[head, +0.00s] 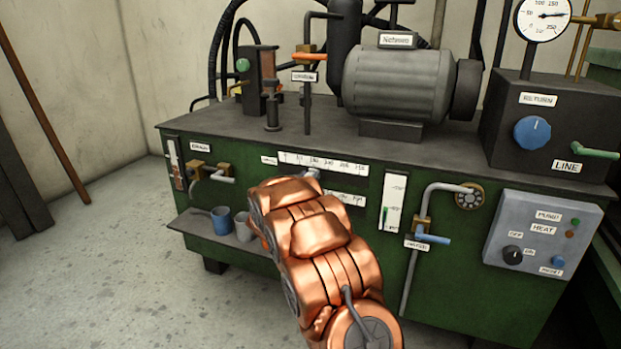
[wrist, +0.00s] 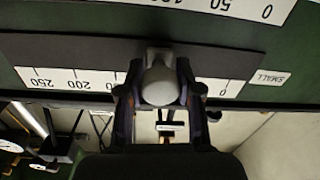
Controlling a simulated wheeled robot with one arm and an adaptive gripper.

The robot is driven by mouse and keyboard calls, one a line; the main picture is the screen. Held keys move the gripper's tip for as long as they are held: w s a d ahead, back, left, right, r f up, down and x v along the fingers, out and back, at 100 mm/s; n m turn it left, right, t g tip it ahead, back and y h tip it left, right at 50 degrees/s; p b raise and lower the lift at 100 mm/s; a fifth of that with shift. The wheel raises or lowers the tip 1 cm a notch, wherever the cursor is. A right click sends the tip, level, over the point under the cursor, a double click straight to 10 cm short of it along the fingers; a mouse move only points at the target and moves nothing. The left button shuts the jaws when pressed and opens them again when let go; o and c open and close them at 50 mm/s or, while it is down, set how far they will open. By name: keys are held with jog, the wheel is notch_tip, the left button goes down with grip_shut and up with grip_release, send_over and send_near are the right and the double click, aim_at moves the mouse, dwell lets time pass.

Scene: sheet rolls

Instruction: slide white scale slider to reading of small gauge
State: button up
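In the head view, the white scale strip (head: 330,164) runs along the front of the green bench, and the slider knob (head: 313,172) shows just past my gripper. In the wrist view the picture is upside down: the scale (wrist: 60,79) has a SMALL label (wrist: 268,78) beside its 0 end. The pale rounded slider knob (wrist: 160,82) sits near mid-scale, about 100, hiding marks there. My gripper (wrist: 160,98) has a dark finger close against each side of the knob. A round gauge (head: 543,16) at top right has its needle pointing right, near 200; its name is not readable.
A second scale strip (head: 345,198) lies just below. A vertical white gauge panel (head: 393,203) and a pipe with a blue-handled valve (head: 432,239) stand to the right. Mugs sit on a low shelf (head: 198,230) at left. The floor in front is clear.

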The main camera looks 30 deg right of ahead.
jog(key=o, duration=0.4)
jog(key=shift+a, duration=0.1)
jog(key=v, duration=1.2)
dwell(0.4)
